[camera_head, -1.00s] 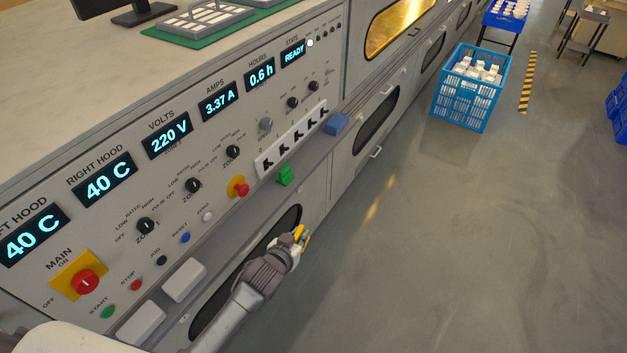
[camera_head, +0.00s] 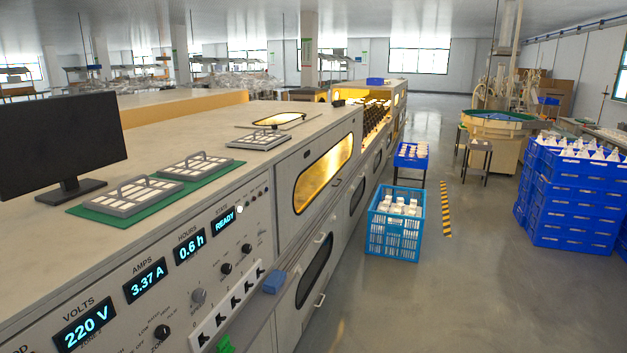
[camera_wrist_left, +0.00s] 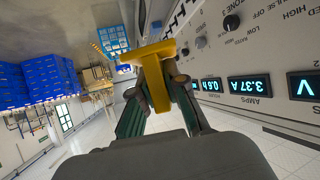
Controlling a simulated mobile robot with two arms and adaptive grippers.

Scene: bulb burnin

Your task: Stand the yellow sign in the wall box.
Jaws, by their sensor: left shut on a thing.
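The yellow sign (camera_wrist_left: 152,56) shows in the left wrist view, with a wide top bar and a narrower stem. My left gripper (camera_wrist_left: 158,88) is shut on its stem, one finger on each side. The sign is held in the air beside the control panel. Neither my left gripper nor the sign is in the head view. A small blue box (camera_head: 274,282) sits on the panel's front, right of the row of black switches; I cannot tell for sure that it is the wall box. My right gripper is in neither view.
The control panel (camera_head: 180,268) fills the lower left of the head view. A blue crate (camera_head: 392,246) of white items stands on the floor beside the machine. Stacked blue crates (camera_head: 572,215) stand at the right.

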